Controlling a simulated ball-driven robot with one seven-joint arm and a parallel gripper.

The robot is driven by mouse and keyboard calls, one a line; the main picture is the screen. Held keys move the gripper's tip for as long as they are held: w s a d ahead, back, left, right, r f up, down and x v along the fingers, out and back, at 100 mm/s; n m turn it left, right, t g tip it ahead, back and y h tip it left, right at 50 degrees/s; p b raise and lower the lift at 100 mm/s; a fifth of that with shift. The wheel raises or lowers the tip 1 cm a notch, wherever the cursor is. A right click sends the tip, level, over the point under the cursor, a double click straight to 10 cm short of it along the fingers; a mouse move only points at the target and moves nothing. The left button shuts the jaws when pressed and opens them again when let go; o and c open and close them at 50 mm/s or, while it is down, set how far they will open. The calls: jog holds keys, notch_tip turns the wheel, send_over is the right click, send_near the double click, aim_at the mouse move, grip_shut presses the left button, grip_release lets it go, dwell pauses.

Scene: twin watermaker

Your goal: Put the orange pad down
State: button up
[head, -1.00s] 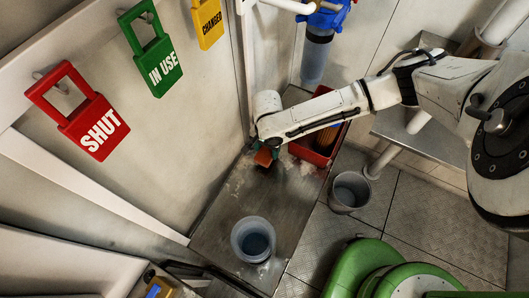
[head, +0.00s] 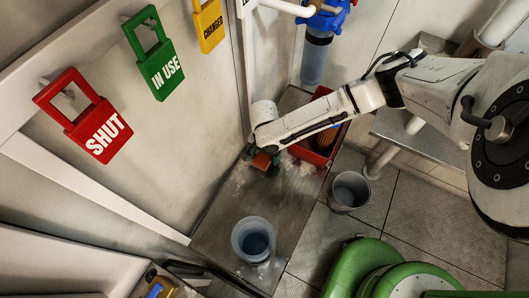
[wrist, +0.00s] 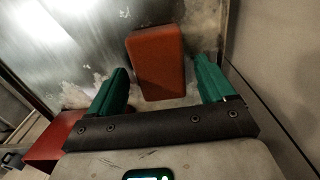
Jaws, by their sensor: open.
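The orange pad (wrist: 158,62) lies flat on the metal bench top in the wrist view, between the tips of my gripper (wrist: 160,85). There is a gap on both sides of the pad, so the green fingers do not grip it. In the head view the pad (head: 261,160) shows small at the end of my arm, and my gripper (head: 267,162) is partly hidden under the wrist link.
The metal bench (head: 215,215) has a pale, scuffed patch near the pad. A red bin (head: 313,152) stands right of my gripper, with a grey bucket (head: 254,240) at the front. Another bucket (head: 349,191) stands on the floor. Red, green and yellow tags hang on the wall at left.

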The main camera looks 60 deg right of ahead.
aim_at(264, 155)
jog(key=shift+f+b, duration=0.3)
jog(key=shift+b, duration=0.55)
notch_tip(264, 155, up, 11)
jog(key=p, duration=0.2)
jog(key=s+a+f+n, duration=0.1)
jog(key=s+a+n, duration=0.1)
jog(key=s, duration=0.4)
jog(key=s+a+f+n+g, duration=0.1)
jog(key=s+a+f+n, duration=0.1)
jog(key=s, duration=0.3)
jog(key=s+a+f+n, duration=0.2)
jog(key=s+n, duration=0.2)
jog(key=s, duration=0.2)
jog(key=shift+s, duration=0.35)
jog(key=w+a+r+n+t, duration=0.2)
jog(key=w+a+r+n, duration=0.1)
jog(key=a+r+n, duration=0.3)
notch_tip(264, 155, up, 2)
jog(key=n, duration=0.3)
jog(key=shift+w+r, duration=0.25)
jog(key=shift+w, duration=0.15)
